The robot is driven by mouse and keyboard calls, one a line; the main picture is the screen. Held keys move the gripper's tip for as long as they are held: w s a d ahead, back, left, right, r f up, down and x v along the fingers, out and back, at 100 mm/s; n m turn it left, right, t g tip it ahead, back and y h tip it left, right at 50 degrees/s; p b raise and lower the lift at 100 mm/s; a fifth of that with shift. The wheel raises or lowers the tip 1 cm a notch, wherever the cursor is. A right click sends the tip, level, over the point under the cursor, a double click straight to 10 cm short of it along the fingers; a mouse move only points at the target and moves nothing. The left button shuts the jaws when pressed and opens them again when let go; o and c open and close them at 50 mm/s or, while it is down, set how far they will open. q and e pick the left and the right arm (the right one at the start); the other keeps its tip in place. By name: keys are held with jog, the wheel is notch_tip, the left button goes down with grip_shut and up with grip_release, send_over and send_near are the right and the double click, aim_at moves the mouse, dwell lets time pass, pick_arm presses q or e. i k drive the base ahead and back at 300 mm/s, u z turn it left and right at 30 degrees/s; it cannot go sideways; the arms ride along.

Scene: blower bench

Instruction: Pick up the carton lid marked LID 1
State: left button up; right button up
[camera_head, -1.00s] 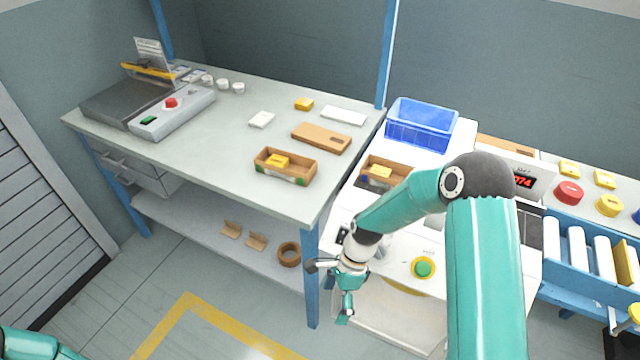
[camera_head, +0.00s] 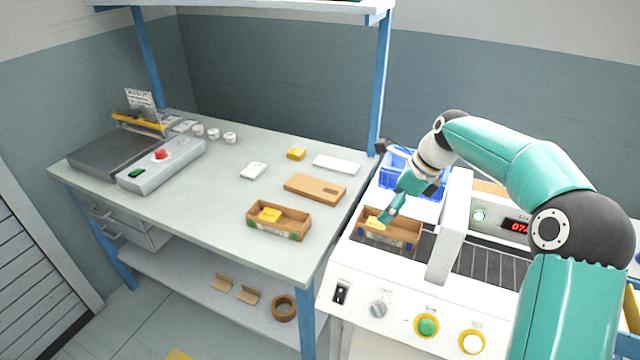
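A flat brown cardboard piece (camera_head: 315,188) with a dark patch at its right end lies on the bench; it looks like the carton lid, but I cannot read a LID 1 mark. My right gripper (camera_head: 387,217) is over the open carton (camera_head: 402,236) on the white machine, its tips by the yellow item (camera_head: 375,222) inside. I cannot tell whether it touches that item or how far its fingers are apart. The gripper is to the right of the lid and clear of it. My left gripper is out of view.
Another open carton (camera_head: 279,228) with a yellow item stands at the bench's front edge. A white slab (camera_head: 336,165), a yellow block (camera_head: 296,153) and a small white box (camera_head: 254,171) lie near the lid.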

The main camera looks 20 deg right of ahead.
aim_at(324, 192)
jog(key=i, duration=0.85)
jog(key=u, duration=0.1)
